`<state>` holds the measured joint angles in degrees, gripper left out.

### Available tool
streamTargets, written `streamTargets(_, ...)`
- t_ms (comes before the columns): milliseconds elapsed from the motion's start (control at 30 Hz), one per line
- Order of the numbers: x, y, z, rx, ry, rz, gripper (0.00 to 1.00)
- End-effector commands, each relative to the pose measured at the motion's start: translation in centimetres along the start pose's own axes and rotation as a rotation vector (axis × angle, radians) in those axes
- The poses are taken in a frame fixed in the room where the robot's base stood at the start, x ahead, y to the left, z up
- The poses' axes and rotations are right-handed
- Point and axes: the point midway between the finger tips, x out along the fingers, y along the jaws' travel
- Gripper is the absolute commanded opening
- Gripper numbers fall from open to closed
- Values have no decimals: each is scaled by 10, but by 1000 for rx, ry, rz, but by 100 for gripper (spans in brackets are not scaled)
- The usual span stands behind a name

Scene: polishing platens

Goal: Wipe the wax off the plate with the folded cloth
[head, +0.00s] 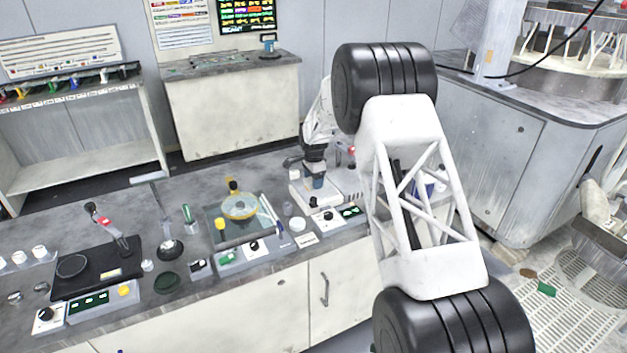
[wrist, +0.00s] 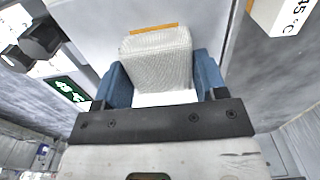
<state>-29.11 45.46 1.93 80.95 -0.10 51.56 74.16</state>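My gripper (head: 315,183) is low over the right-hand heater, whose pale plate (head: 345,188) lies beneath it. In the wrist view the blue fingers of my gripper (wrist: 160,75) stand on both sides of the white woven folded cloth (wrist: 158,60) and are shut on it. The pale grey plate surface (wrist: 205,18) shows beyond the cloth. An orange strip (wrist: 154,28) lies along the cloth's far edge; I cannot tell whether it is wax or part of the cloth. Whether the cloth touches the plate is unclear.
The heater's control panel (head: 335,215) has a knob and a green display. A dish with yellow contents (head: 240,207) stands on the middle unit. A 45 °C sign (wrist: 283,14) stands close by.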

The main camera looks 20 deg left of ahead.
Motion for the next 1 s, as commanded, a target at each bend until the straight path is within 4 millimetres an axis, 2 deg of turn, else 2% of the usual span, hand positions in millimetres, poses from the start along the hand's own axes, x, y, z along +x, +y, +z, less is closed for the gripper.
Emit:
streamTargets(233,-7,0,0,0,0,-1,41)
streamTargets(800,-37,0,0,0,0,0,41)
streamTargets(1000,-40,0,0,0,0,0,41)
